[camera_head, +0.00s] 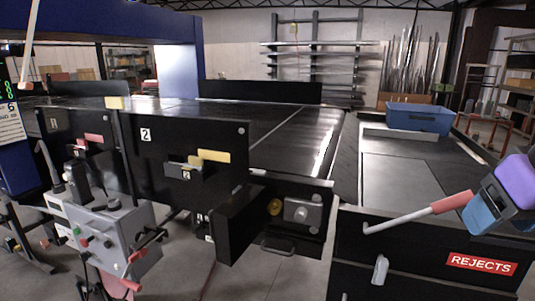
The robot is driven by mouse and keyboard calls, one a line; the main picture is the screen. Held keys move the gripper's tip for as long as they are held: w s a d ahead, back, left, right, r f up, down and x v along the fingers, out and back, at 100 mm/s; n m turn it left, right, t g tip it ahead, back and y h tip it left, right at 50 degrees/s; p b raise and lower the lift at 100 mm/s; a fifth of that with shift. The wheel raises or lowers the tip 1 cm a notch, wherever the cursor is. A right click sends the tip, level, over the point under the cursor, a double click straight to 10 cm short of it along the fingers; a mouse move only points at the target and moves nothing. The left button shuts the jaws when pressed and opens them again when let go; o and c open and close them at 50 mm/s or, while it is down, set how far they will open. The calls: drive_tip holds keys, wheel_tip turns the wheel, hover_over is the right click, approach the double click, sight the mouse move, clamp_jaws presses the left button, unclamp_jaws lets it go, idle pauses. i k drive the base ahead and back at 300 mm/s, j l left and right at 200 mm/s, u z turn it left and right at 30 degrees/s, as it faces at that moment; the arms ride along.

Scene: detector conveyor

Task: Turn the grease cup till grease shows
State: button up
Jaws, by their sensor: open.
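A small round brass-yellow fitting (274,207), which looks like the grease cup, sits on the dark end plate of the conveyor, just left of a grey bearing housing (303,211). It is small in view, and I cannot make out any grease on it. My gripper (502,196) appears at the right edge as purple and blue parts on a dark body, partly cut off by the frame. It is open, with nothing seen in it, well to the right of the fitting and apart from it.
A rod lever with a red grip (450,203) passes just left of my gripper, above the REJECTS label (481,264). A blue bin (418,118) stands behind. A grey control box (105,235) with levers stands at left. Floor shows below the conveyor.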

sight(273, 207)
drive_tip(key=i+l, duration=0.35)
drive_tip(key=l, duration=0.25)
drive_tip(key=i+l+u, duration=0.1)
drive_tip(key=l, duration=0.25)
drive_tip(key=i, duration=0.1)
